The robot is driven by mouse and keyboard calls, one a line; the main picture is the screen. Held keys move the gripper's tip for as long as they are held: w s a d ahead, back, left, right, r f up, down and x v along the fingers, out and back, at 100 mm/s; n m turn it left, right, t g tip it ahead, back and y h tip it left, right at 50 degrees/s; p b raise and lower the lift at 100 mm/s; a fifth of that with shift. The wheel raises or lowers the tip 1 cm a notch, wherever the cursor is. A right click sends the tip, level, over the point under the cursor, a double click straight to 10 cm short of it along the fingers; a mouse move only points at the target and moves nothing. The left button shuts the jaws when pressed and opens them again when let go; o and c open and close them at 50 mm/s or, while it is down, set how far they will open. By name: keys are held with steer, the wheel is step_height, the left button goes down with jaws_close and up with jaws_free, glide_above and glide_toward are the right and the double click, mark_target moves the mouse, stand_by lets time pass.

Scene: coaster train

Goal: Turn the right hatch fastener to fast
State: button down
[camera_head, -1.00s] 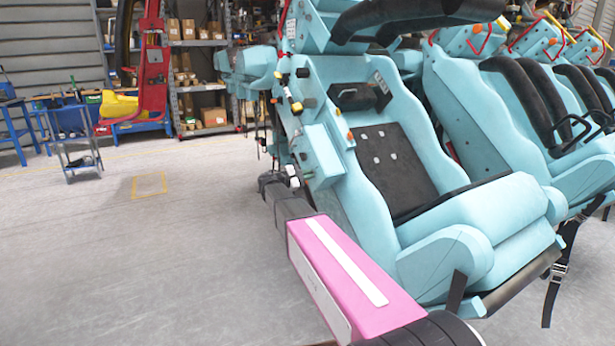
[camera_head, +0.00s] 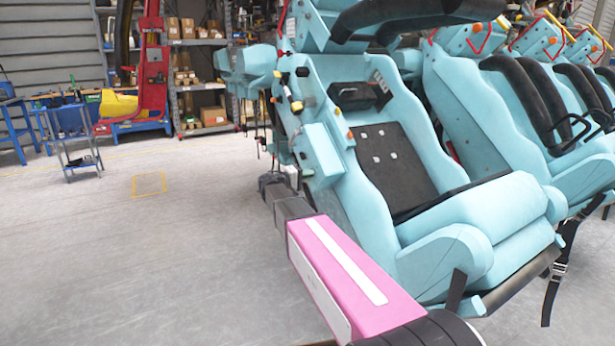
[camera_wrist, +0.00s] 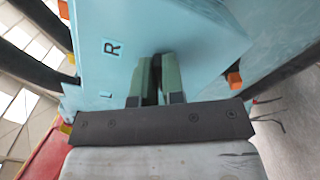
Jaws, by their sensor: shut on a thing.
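In the head view, my gripper (camera_head: 272,181) is small and dark at the left side of the blue coaster car (camera_head: 320,150). The fastener cannot be made out there.
Blue seats with black pads (camera_head: 395,160) fill the right side, and a strap (camera_head: 557,270) hangs at the lower right. Open floor (camera_head: 130,250) lies to the left, with a small cart (camera_head: 78,150) farther back.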

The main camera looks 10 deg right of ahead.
steer(key=m, duration=0.6)
steer(key=shift+f, duration=0.15)
steer(key=shift+m, duration=0.4)
steer(key=c, duration=1.2)
jaws_free()
steer(key=v, duration=1)
steer(key=shift+s+a, duration=0.1)
steer(key=shift+a, duration=0.3)
steer(key=shift+f, duration=0.1)
